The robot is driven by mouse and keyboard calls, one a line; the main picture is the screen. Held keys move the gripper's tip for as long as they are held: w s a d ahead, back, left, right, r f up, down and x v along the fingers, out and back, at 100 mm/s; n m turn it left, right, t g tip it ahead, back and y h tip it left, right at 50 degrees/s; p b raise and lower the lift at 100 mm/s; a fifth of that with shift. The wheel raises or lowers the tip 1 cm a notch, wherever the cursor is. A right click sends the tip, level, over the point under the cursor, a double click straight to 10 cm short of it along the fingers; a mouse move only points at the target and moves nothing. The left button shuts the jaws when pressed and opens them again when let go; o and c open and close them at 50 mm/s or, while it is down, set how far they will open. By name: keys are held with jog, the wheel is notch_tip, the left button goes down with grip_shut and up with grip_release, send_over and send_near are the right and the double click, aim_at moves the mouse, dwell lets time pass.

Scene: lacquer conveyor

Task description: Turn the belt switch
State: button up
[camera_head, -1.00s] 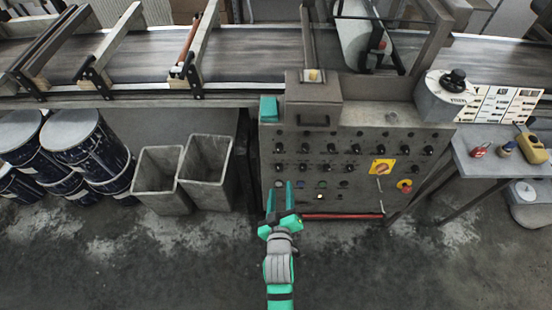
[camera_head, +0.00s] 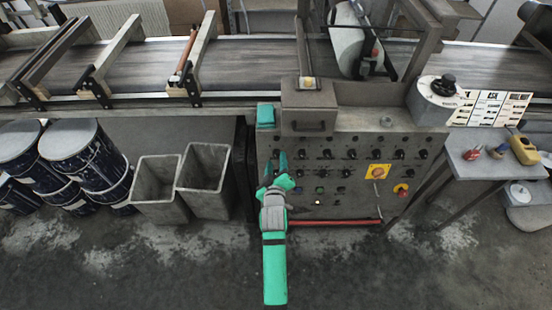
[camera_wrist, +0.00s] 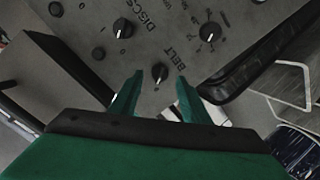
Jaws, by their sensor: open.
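The belt switch (camera_wrist: 160,72) is a small black rotary knob with a white pointer mark, beside the printed word BELT on the grey control panel (camera_head: 340,205). In the wrist view it lies between the two fingertips of my gripper (camera_wrist: 159,79), with clear space on both sides. My green gripper also shows in the head view (camera_head: 277,160), in front of the panel's left side. It is open and empty. How far the fingertips are from the panel is hard to tell. I cannot single out the belt switch in the head view.
Other knobs sit close by, one labelled DISCS (camera_wrist: 123,28). Grey bins (camera_head: 205,180) stand left; the floor in front is clear.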

aim_at(277, 155)
jog(key=shift+x, duration=1.4)
jog(key=shift+d, duration=0.1)
